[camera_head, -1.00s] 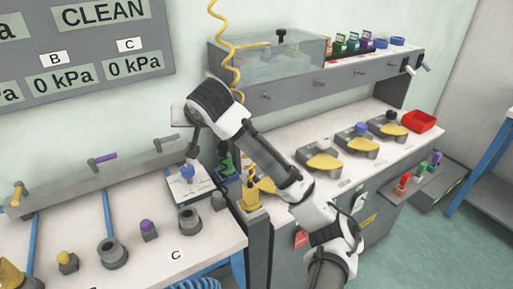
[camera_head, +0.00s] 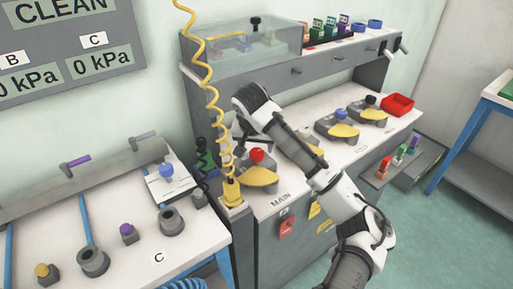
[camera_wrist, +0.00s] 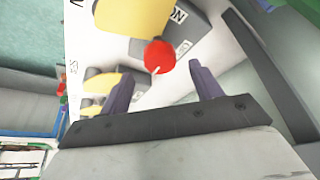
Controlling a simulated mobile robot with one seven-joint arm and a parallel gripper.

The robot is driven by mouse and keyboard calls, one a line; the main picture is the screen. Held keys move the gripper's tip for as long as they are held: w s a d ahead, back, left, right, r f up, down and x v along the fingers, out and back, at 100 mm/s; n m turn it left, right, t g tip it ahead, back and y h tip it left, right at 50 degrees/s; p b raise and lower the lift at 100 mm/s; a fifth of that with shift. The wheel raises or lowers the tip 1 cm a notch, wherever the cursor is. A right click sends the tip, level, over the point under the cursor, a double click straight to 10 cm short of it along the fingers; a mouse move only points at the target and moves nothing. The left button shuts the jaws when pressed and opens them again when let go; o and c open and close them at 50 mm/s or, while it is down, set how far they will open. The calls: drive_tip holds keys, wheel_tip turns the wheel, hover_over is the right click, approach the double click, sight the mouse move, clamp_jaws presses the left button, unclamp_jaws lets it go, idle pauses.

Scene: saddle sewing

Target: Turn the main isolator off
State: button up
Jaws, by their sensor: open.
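The main isolator is a grey unit with a yellow plate (camera_head: 262,177) and a red ball knob (camera_head: 257,155), on the white bench top behind a "MAIN" label (camera_head: 281,200). In the wrist view the red knob (camera_wrist: 158,57) shows just beyond and between the fingertips, with the yellow plate (camera_wrist: 130,14) and a partly visible "ON" label (camera_wrist: 179,15) near it. My gripper (camera_wrist: 163,72) is open, and nothing is held. In the head view my gripper (camera_head: 236,150) is just left of the red knob, partly hidden by my wrist. Contact with the knob cannot be told.
Similar yellow-plated units with a blue knob (camera_head: 341,114) and a black knob (camera_head: 370,100) stand farther right. A coiled yellow cable (camera_head: 207,95) hangs to a yellow pendant (camera_head: 232,191) close to the isolator's left. A shelf (camera_head: 290,72) overhangs behind; a red tray (camera_head: 398,104) sits beyond.

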sight(257, 151)
drive_tip(key=shift+x, duration=1.7)
drive_tip(key=c, duration=1.4)
